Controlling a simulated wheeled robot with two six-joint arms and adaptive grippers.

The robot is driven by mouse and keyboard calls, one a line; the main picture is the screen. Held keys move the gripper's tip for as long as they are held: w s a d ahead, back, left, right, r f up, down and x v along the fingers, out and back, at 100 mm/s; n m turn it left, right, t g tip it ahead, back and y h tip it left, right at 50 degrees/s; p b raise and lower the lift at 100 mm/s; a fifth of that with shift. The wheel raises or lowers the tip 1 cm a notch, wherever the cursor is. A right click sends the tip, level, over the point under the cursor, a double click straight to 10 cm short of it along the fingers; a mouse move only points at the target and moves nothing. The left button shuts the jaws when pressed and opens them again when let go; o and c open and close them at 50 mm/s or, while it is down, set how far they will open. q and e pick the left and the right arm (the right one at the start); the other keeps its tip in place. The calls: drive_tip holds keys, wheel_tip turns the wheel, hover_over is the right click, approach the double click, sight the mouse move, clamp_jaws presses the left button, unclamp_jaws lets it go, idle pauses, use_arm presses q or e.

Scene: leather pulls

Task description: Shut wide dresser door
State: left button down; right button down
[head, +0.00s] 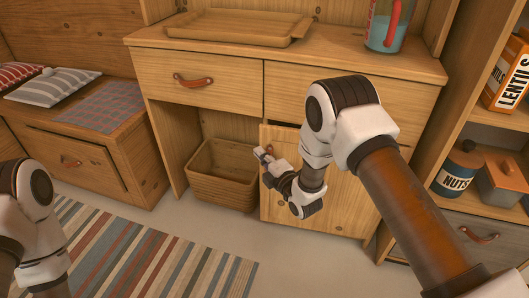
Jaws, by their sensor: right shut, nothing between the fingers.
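The wide wooden dresser (205,68) stands in front of me. Its door (340,205) is at the lower right, partly covered by my right arm. A dark gap shows above the door's top left corner, so it looks slightly ajar; how far is hard to tell. A small brown leather pull (269,149) shows near the door's left edge. My right gripper (262,155) is shut and empty, in front of the door's left edge beside the pull; I cannot tell if it touches. My left arm shows at the left edge, but its gripper is out of view.
A wicker basket (220,178) sits in the open bay left of the door. A wooden tray (235,28) and a jug (388,25) stand on the dresser top. Shelves with a nuts jar (457,168) are at right. A striped rug (150,258) lies on the floor.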

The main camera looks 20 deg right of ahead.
sight(265, 147)
drive_tip(key=shift+w+d+b, duration=0.2)
drive_tip(key=shift+w+d, duration=0.3)
drive_tip(key=shift+w, duration=0.25)
drive_tip(key=shift+w+d+b, duration=0.15)
drive_tip(key=shift+w+d, duration=0.35)
drive_tip(key=shift+w, duration=0.2)
